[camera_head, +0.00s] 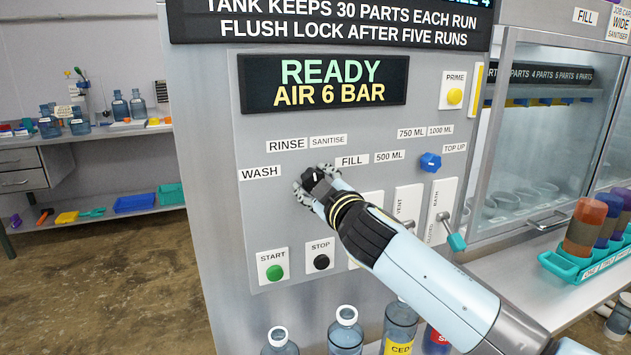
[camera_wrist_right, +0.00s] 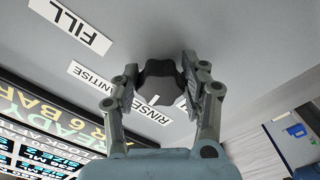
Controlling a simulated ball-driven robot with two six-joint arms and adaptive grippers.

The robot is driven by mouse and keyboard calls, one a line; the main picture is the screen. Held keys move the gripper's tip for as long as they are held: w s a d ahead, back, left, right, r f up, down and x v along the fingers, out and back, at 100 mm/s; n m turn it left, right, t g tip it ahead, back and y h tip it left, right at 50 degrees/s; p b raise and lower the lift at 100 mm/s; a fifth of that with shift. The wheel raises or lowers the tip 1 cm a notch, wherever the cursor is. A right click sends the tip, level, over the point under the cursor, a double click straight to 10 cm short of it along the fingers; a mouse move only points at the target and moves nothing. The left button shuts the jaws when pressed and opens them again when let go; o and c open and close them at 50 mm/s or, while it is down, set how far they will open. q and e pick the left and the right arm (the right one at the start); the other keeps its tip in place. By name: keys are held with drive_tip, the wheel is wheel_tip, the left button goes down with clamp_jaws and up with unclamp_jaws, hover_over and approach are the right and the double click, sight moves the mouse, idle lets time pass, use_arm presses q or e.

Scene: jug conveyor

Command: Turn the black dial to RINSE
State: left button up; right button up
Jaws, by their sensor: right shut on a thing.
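The black dial (camera_head: 313,180) is on the grey panel, ringed by the labels WASH (camera_head: 260,173), RINSE (camera_head: 287,145), SANITISE (camera_head: 328,141) and FILL (camera_head: 352,161). My right gripper (camera_head: 316,184) is shut on the dial and hides much of it in the head view. In the right wrist view the black dial (camera_wrist_right: 160,82) sits between the two fingers of my right gripper (camera_wrist_right: 162,85). A small pale mark shows at the dial's edge towards the RINSE label (camera_wrist_right: 150,112); I cannot tell its exact setting. My left gripper is not in view.
A blue knob (camera_head: 430,162) is to the right, above a teal-handled lever (camera_head: 456,241). The green START button (camera_head: 274,272) and black STOP button (camera_head: 321,262) are below the dial. Several bottles (camera_head: 346,332) stand under the panel. Open floor lies left.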

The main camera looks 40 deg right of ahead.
drive_tip(key=shift+n, duration=1.2)
drive_tip(key=o, duration=1.2)
drive_tip(key=v, duration=1.2)
drive_tip(key=shift+s, duration=0.1)
